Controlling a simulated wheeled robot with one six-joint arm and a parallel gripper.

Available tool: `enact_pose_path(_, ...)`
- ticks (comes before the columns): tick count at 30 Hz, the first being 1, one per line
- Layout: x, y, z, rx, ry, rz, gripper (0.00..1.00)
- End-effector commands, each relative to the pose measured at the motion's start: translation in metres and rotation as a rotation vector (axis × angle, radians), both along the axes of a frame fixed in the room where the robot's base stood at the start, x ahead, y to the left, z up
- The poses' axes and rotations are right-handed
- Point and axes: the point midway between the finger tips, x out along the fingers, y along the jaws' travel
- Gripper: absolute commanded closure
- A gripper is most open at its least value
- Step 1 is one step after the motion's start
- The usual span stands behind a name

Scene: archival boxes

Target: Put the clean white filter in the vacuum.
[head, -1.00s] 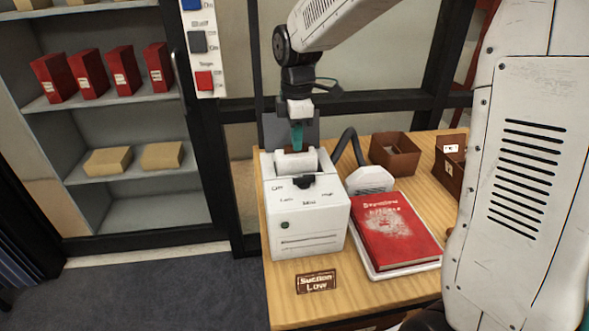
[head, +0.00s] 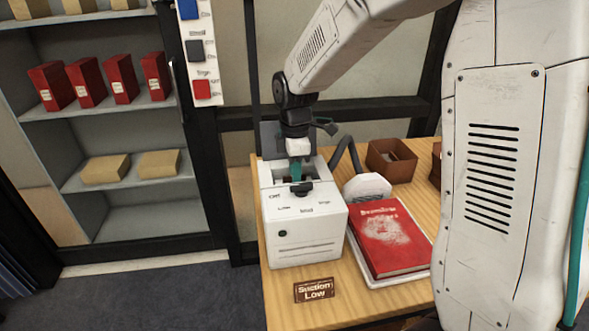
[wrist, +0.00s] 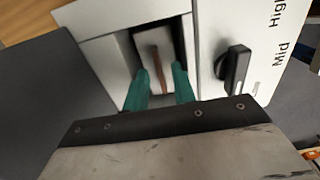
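The vacuum (head: 306,235) is a white box with a dial on top, standing at the table's left end. Its top slot is open and dark inside. In the wrist view, a pale, whitish filter (wrist: 147,45) with a brown strip (wrist: 159,72) sits down in the slot. My gripper (head: 296,177) points down into the slot; its teal fingers also show in the wrist view (wrist: 162,82). They stand apart on either side of the brown strip, with gaps visible. The filter's lower part is hidden.
A red book (head: 390,240) lies on a white tray right of the vacuum. The hose nozzle (head: 367,187) and a brown box (head: 391,160) stand behind it. A "Suction Low" plate (head: 314,290) lies in front. Shelves (head: 125,180) are at left.

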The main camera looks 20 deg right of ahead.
Motion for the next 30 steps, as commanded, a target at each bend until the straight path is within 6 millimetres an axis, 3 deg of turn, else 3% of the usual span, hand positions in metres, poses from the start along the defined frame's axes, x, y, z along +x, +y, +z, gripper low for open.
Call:
enact_pose_path(11, 0.000, 0.000, 0.008, 0.000, -0.002, 0.000, 0.74)
enact_pose_path(24, 0.001, 0.000, 0.094, 0.000, -0.004, 0.000, 0.74)
enact_pose_path(30, 0.000, 0.000, 0.118, 0.000, -0.001, 0.000, 0.74)
